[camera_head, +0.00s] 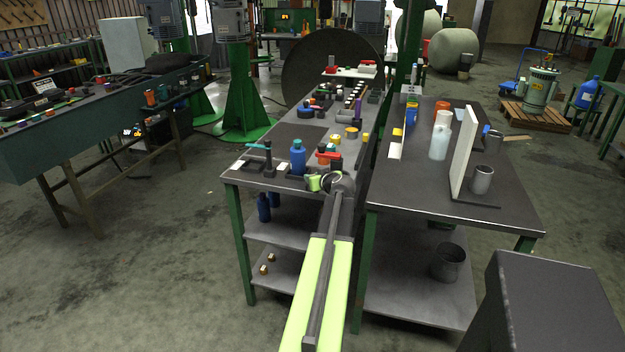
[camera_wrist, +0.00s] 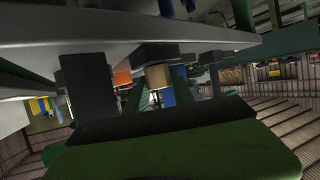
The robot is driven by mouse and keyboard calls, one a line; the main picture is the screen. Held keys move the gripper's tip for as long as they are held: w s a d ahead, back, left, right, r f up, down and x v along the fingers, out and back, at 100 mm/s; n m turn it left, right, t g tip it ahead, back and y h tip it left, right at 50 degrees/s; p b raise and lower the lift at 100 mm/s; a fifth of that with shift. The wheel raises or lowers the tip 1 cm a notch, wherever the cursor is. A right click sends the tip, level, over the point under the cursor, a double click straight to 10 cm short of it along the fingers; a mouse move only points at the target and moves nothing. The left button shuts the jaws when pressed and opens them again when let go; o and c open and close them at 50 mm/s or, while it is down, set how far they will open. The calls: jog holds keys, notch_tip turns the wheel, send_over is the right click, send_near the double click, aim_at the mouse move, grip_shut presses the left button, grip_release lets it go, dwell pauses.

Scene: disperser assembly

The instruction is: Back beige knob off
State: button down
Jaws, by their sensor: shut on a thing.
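My gripper (camera_head: 338,184) is at the front end of the middle bench, at the tip of my lime-green arm. In the head view its jaws are small, and what they hold is hidden. In the wrist view a beige knob (camera_wrist: 159,76) shows as a short cylinder under a dark block, near the middle of the picture. My gripper is shut on it, though the contact itself is not clear in the dim view.
A blue bottle (camera_head: 298,157) and a red-topped item (camera_head: 328,153) stand close by on the bench. A white upright panel (camera_head: 464,150) and a grey cup (camera_head: 481,180) are on the right table. Bare floor (camera_head: 130,255) lies to the left.

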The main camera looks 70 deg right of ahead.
jog(key=shift+s+f, duration=0.1)
dwell(0.3)
jog(key=c, duration=1.1)
grip_release()
jog(key=p+v, duration=0.6)
jog(key=v, duration=1.1)
jog(key=shift+s+p, duration=0.15)
jog(key=shift+p, duration=0.2)
